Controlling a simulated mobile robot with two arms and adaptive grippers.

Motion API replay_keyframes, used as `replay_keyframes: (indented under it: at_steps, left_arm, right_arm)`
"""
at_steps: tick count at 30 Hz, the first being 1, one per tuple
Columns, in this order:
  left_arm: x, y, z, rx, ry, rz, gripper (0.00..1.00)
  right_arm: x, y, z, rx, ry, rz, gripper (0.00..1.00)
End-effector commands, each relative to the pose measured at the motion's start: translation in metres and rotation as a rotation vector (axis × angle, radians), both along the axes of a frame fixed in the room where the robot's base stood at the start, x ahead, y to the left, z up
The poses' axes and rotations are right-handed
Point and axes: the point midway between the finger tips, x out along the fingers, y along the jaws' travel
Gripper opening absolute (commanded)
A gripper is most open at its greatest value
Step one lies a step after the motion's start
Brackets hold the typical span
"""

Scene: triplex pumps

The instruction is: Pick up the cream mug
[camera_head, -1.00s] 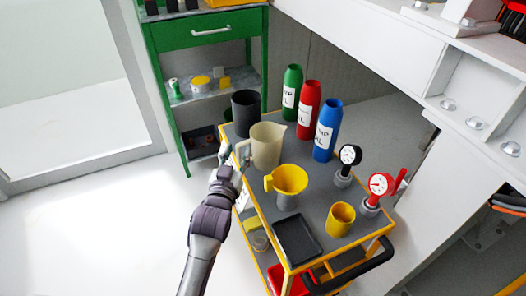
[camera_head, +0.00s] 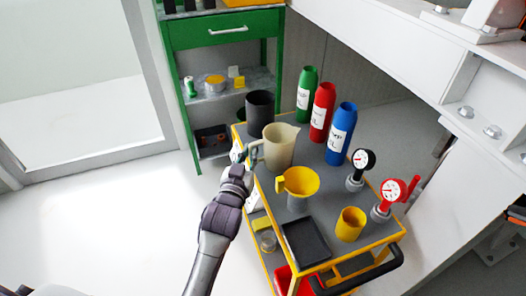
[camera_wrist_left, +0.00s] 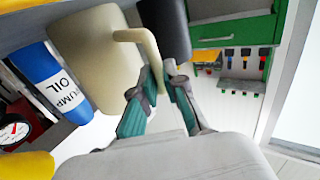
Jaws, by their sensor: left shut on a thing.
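The cream mug (camera_head: 281,148), a tall jug with a spout and a side handle, is upright at the left edge of the cart top. Its handle faces left, towards my left gripper (camera_head: 244,158). In the left wrist view, my left gripper (camera_wrist_left: 160,75) is shut on the handle of the cream mug (camera_wrist_left: 85,55), with one finger on each side. The mug's base is partly hidden in the head view, and I cannot tell any gap under it. My right gripper is not in view.
On the cart top (camera_head: 330,185) stand a black cup (camera_head: 259,108) behind the mug, a yellow funnel (camera_head: 299,181) in front, a blue bottle (camera_head: 341,133), gauges, a yellow cup (camera_head: 350,224) and a black tray (camera_head: 306,240). A green cabinet (camera_head: 222,32) stands behind.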

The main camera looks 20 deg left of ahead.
Motion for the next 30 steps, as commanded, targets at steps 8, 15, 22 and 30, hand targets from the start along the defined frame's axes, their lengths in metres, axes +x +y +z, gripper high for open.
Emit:
replay_keyframes:
  at_steps: [8,15,22,30]
  left_arm:
    - [0.000,0.000,0.011,-0.001,-0.005,0.000,0.00]
    - [0.000,0.000,0.032,-0.001,-0.005,0.000,0.00]
    - [0.000,0.000,0.057,-0.002,-0.006,-0.001,0.00]
    - [0.000,0.000,0.078,-0.001,-0.003,0.000,0.00]
  right_arm:
    - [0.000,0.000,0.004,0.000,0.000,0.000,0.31]
    - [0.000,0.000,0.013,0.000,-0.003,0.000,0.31]
    - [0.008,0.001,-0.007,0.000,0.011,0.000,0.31]
    - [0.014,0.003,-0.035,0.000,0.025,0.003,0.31]
